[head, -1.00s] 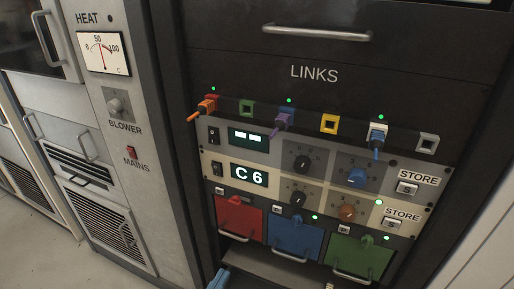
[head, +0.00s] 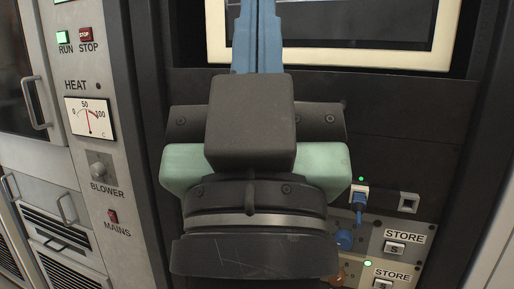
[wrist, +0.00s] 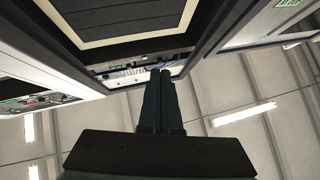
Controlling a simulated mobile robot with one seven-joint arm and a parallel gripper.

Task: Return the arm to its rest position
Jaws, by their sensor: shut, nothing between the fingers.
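My arm rises through the middle of the head view, close to the camera, with a dark wrist housing (head: 250,125) and pale green side parts. My gripper (head: 258,30) points up in front of the framed screen, its blue fingers side by side; their tips run out of the top of the picture. In the wrist view my gripper (wrist: 163,78) shows two dark fingers pressed together with nothing between them. The arm hides most of the links row and the panel below it.
A rack with a cream-framed screen (head: 345,60) stands behind the arm. A cabinet with a heat gauge (head: 89,119) and switches stands at left. Wrist view: ceiling lights (wrist: 244,114).

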